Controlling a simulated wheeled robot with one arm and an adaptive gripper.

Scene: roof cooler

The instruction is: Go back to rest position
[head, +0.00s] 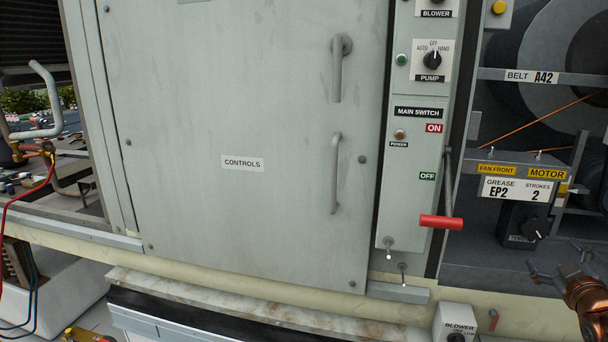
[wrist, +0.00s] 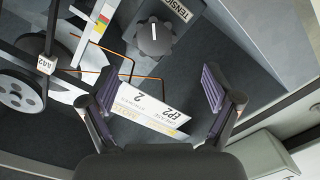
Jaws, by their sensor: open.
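My gripper (head: 560,266) is at the lower right of the head view, in front of the open bay beside the switch panel. In the wrist view my gripper (wrist: 160,95) has its two purple-padded fingers spread wide with nothing between them. Beyond the fingers is the white grease label (wrist: 150,108) reading EP2, strokes 2; it also shows in the head view (head: 516,189). A black tension knob (wrist: 154,37) lies above the fingers in the wrist view, apart from them. The same knob (head: 535,229) shows left of and above my gripper in the head view.
A grey controls door (head: 240,100) with two handles fills the middle. The main switch lever with a red grip (head: 441,222) sticks out left of my gripper. A blower box (head: 455,322) stands below. A belt wheel (wrist: 20,93) and orange belt are inside the bay.

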